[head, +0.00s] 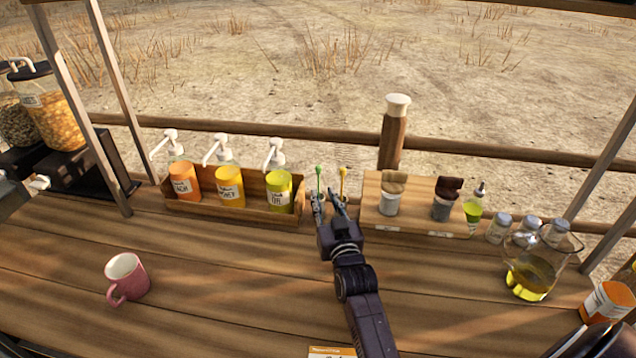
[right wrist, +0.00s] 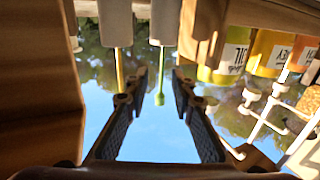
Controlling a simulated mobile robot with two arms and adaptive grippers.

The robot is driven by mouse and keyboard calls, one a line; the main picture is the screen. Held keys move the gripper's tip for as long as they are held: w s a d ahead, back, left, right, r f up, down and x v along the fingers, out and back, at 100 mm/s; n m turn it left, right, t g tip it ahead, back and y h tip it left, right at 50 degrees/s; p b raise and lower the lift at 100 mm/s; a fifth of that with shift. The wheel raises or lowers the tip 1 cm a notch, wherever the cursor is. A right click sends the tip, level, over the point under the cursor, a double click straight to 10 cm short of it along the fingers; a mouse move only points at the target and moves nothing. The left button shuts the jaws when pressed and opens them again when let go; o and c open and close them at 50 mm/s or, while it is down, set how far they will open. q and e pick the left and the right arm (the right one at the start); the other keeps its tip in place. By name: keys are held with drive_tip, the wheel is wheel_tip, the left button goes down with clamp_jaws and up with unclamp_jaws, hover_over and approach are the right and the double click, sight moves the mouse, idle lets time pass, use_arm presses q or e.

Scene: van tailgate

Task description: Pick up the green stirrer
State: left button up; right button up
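The green stirrer (head: 318,172) stands upright, with its round green tip up, in a small pale holder behind the counter's middle. In the right wrist view, which is upside down, the green stirrer (right wrist: 160,82) shows between the two finger tips, with a gap on each side. My right gripper (head: 330,202) is open and empty, reaching toward the holders from the front. A yellow stirrer (head: 344,176) stands just right of the green one; it shows left of it in the wrist view (right wrist: 119,70), behind or beside a finger. My left gripper is not in view.
A wooden rack (head: 235,209) with several pump bottles stands left of the stirrers. A pink mug (head: 127,278) sits front left; a glass jug (head: 535,265) stands right.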

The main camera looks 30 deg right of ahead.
drive_tip(key=p+x, duration=0.1)
drive_tip(key=x, duration=0.4)
drive_tip(key=shift+w+a+r, duration=0.1)
drive_tip(key=shift+w+r, duration=0.05)
drive_tip(key=shift+w, duration=0.05)
drive_tip(key=shift+c, duration=0.3)
clamp_jaws()
